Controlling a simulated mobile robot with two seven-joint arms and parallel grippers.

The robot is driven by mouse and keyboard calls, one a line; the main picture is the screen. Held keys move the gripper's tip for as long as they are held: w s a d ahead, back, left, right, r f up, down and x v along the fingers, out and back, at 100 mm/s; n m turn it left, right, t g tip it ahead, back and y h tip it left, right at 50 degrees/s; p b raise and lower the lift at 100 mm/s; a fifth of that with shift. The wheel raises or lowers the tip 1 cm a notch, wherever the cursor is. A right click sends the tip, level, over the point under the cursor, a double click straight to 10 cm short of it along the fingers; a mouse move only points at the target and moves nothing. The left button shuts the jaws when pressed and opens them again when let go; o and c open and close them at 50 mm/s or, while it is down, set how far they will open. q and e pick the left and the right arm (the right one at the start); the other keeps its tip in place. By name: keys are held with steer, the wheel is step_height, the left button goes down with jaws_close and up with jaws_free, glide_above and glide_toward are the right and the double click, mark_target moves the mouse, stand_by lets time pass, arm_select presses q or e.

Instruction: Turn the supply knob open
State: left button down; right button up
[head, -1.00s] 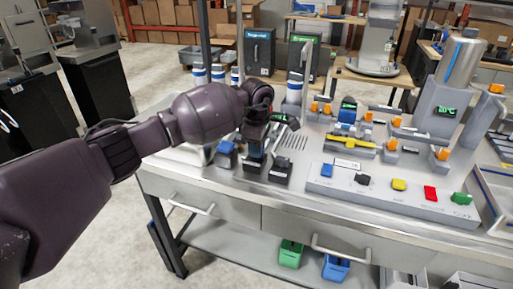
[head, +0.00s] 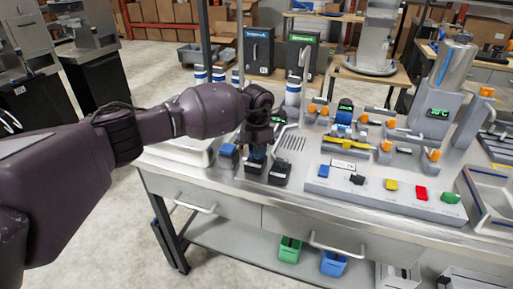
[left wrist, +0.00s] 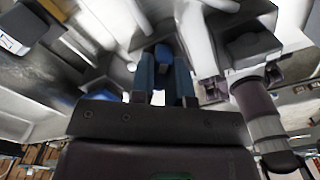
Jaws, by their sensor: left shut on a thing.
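My left gripper (head: 257,157) points down over the near left part of the steel bench, at a dark block in the row of dispensers. In the left wrist view its two blue-grey fingers (left wrist: 163,82) are closed on a small knob with a blue top (left wrist: 163,54). I take this to be the supply knob. In the head view the gripper covers the knob, so its turn angle cannot be read. My right gripper is not in view.
A grey panel with coloured buttons (head: 385,193) lies to the right. Orange-handled fittings (head: 365,119) stand behind it.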

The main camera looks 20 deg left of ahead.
arm_select(q)
steer(key=n, duration=0.1)
steer(key=n+p, duration=0.1)
steer(key=n, duration=0.1)
steer(key=shift+r, duration=0.25)
steer(key=n+p, duration=0.2)
steer(key=n, duration=0.1)
steer(key=shift+n, duration=0.4)
steer(key=shift+f+n, duration=0.1)
steer(key=shift+n, duration=0.2)
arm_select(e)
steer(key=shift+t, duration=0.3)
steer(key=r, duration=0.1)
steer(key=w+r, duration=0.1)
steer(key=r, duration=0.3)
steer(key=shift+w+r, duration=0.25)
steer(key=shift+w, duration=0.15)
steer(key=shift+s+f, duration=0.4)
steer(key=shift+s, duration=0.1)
